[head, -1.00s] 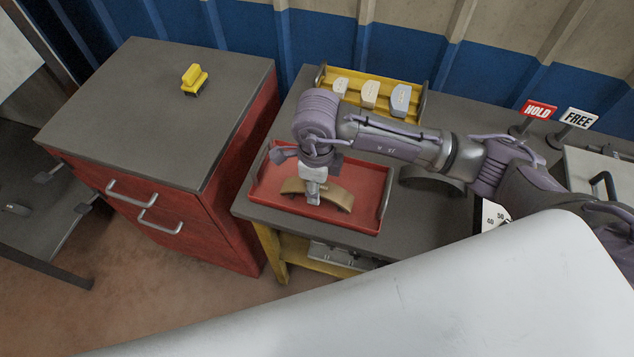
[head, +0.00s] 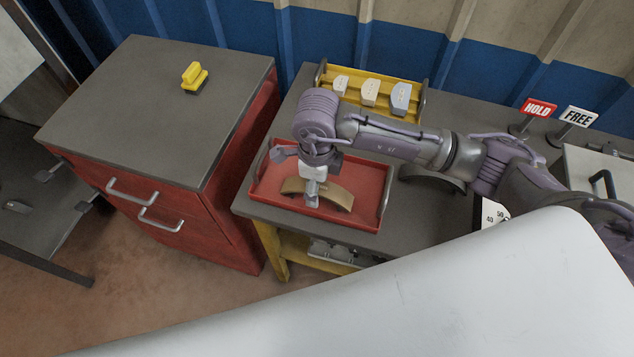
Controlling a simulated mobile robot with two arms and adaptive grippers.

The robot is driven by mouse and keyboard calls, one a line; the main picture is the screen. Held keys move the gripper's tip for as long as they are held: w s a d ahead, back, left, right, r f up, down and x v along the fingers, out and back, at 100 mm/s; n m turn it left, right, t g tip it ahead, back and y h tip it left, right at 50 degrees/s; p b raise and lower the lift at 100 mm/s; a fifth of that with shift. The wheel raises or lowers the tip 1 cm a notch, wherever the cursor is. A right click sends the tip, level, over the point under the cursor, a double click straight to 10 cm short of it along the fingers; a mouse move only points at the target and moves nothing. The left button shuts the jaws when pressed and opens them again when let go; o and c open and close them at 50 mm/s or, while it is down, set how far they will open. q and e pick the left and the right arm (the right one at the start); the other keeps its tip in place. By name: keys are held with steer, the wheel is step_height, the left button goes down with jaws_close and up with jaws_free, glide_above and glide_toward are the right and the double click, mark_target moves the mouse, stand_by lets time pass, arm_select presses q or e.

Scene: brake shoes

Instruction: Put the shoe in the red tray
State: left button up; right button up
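The shoe (head: 338,194) is a tan, curved piece. It lies arched inside the red tray (head: 372,215), which sits on the grey-topped bench. My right gripper (head: 312,197) points down over the tray, with a pale finger in front of the shoe's middle. The far side of the gripper is hidden, so I cannot tell whether it grips the shoe or stands open around it. My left gripper is not in view.
A yellow tray (head: 418,107) with several pale blocks stands behind the red tray. A dark arched piece (head: 432,179) lies under my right arm. A red cabinet (head: 110,110) at left carries a yellow-handled item (head: 194,78).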

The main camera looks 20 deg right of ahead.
step_height(320, 180, up, 12)
steer(key=b, duration=0.2)
steer(key=shift+f, duration=0.2)
stand_by(0.4)
